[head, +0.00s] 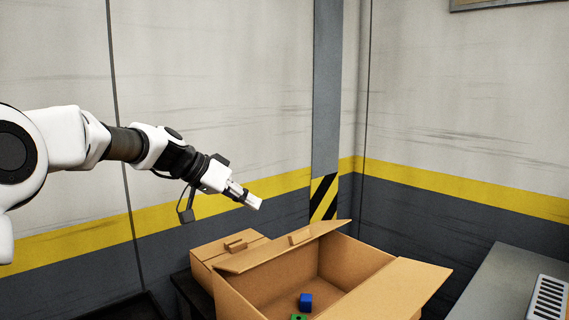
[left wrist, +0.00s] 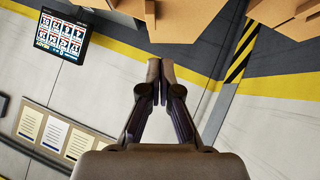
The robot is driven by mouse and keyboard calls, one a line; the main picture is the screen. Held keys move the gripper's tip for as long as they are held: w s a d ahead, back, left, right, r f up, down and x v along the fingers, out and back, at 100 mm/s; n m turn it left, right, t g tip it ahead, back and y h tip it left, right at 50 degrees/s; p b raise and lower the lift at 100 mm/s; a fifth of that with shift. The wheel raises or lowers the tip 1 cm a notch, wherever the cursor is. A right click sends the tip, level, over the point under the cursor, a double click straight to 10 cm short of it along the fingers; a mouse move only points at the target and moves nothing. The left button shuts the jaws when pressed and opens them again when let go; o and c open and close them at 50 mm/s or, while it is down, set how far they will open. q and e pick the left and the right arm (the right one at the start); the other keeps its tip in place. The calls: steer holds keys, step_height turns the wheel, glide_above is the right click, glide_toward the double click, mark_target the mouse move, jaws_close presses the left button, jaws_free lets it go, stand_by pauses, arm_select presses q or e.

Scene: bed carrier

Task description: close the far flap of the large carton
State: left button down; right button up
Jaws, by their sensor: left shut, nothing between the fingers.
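The large carton (head: 365,300) stands open at the bottom of the head view. Its far flap (head: 272,253), along the back left side, is tilted outward and bears a small raised tab (head: 300,236). Another flap (head: 405,287) spreads outward on the right. A blue cube (head: 305,301) and part of a green block (head: 298,317) show inside. My left gripper (head: 254,203) is shut and empty, above the flap and apart from it. In the left wrist view its fingertips (left wrist: 157,80) meet, with brown cardboard (left wrist: 185,20) beyond them at the top. My right gripper is out of view.
A smaller closed carton (head: 213,257) with a handle on its lid stands just behind and left of the large one. A grey surface (head: 495,290) with a vented device (head: 548,297) lies at right. Walls stand close behind; the air above the cartons is clear.

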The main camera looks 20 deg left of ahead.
arm_select(q)
step_height(320, 180, up, 4)
steer(key=w+p, duration=0.1)
steer(key=p, duration=0.7)
glide_above(300, 243)
steer(key=w+a, duration=0.1)
steer(key=a, duration=0.2)
steer(key=shift+g, duration=0.4)
steer(key=f, duration=0.9)
steer(key=shift+d+f, duration=0.2)
steer(key=shift+f, duration=0.45)
steer(key=shift+s+d, duration=0.1)
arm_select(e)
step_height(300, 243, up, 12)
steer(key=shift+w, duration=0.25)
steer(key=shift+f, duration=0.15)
